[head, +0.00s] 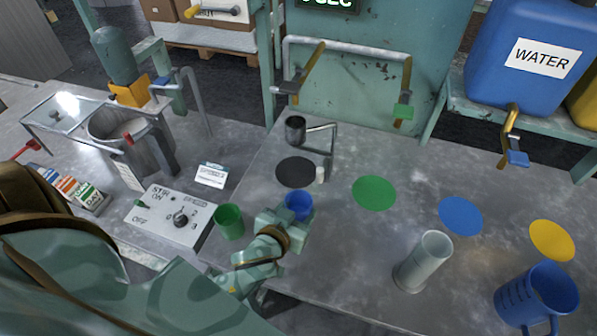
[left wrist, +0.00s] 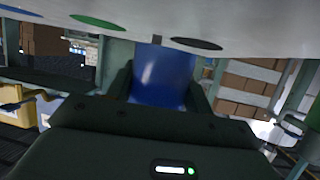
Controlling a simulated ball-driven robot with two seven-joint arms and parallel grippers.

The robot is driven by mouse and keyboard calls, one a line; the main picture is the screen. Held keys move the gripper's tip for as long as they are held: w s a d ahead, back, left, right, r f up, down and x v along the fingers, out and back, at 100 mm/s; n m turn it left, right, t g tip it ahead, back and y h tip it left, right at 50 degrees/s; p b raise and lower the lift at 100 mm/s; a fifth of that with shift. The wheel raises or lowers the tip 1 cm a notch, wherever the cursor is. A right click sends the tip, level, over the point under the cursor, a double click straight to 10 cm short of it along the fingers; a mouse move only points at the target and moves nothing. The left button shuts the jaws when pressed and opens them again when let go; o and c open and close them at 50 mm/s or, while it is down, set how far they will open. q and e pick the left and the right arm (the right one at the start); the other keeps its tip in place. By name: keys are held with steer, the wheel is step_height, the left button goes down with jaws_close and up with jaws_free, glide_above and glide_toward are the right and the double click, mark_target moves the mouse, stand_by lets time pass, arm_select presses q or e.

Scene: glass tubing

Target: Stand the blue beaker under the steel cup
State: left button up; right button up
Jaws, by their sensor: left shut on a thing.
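The blue beaker (head: 298,204) is held in my left gripper (head: 297,216) at the near left part of the table. It fills the gap between the jaws in the left wrist view (left wrist: 163,76). I cannot tell whether its base touches the table. The steel cup (head: 295,130) hangs on a bent-pipe stand (head: 331,150), above and behind a black disc (head: 297,172). The beaker is in front of the black disc, apart from the cup. My right gripper is not in view.
A green cup (head: 229,221) stands left of my gripper, near a control box (head: 170,219). A small pale object (head: 320,175) stands by the black disc. A clear cylinder (head: 423,262) and a large blue jug (head: 537,297) stand right. Green (head: 374,193), blue (head: 460,215) and yellow (head: 552,240) discs are bare.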

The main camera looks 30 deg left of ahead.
arm_select(q)
steer(key=w+a, duration=0.2)
steer(key=w, duration=0.1)
steer(key=w+a, duration=0.3)
steer(key=w, duration=0.1)
steer(key=w+a, duration=0.2)
steer(key=w, duration=0.2)
steer(key=shift+w+a+f+b, duration=0.1)
steer(key=shift+a+f+b, duration=0.1)
steer(key=shift+a+b, duration=0.2)
steer(key=w+a, duration=0.2)
steer(key=w, duration=0.1)
steer(key=shift+w+a+b, duration=0.15)
steer(key=shift+b, duration=0.25)
steer(key=shift+f+b, duration=0.4)
steer(key=shift+f, duration=0.45)
steer(key=shift+r, duration=0.15)
steer(key=shift+f, duration=0.55)
